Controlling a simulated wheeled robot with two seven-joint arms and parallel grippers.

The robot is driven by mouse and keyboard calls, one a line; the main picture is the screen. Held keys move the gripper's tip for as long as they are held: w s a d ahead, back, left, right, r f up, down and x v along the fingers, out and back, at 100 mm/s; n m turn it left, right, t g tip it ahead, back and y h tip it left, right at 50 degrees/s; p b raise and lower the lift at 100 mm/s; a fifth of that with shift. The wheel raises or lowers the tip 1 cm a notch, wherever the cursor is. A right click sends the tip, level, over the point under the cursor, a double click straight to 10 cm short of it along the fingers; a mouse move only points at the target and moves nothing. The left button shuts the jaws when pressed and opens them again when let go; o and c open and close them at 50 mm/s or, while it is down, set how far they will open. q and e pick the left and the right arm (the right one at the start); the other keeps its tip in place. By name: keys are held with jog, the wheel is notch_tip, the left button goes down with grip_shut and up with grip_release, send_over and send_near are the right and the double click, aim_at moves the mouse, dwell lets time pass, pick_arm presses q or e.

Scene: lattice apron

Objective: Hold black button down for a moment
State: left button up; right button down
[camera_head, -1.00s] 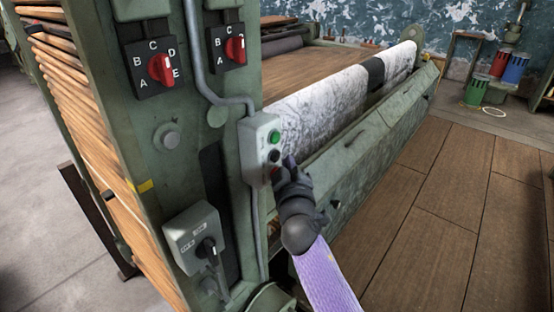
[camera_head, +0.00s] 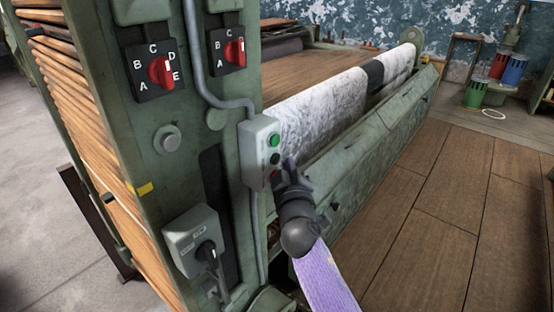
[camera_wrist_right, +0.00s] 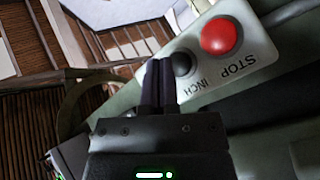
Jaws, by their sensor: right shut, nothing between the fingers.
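The black button (camera_head: 275,158) sits in the middle of a small grey-green control box (camera_head: 254,155), under a green button (camera_head: 274,140). In the right wrist view the black button (camera_wrist_right: 182,63) is labelled INCH and stands beside the red STOP button (camera_wrist_right: 219,36). My right gripper (camera_head: 289,165) is shut and empty, just right of and slightly below the black button in the head view. In the wrist view its fingertips (camera_wrist_right: 158,64) are right beside the black button; whether they touch it I cannot tell. My left gripper is not in view.
Red rotary switches (camera_head: 160,72) and a grey switch box (camera_head: 194,241) are on the green machine post. A conduit (camera_head: 194,60) runs down to the control box. A patterned fabric roll (camera_head: 320,105) lies behind my gripper. The wooden floor (camera_head: 460,190) at right is clear.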

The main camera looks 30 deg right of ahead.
dwell(0.8)
jog(key=shift+w, duration=0.15)
jog(key=shift+w+a, duration=0.2)
jog(key=shift+w, duration=0.05)
dwell(0.4)
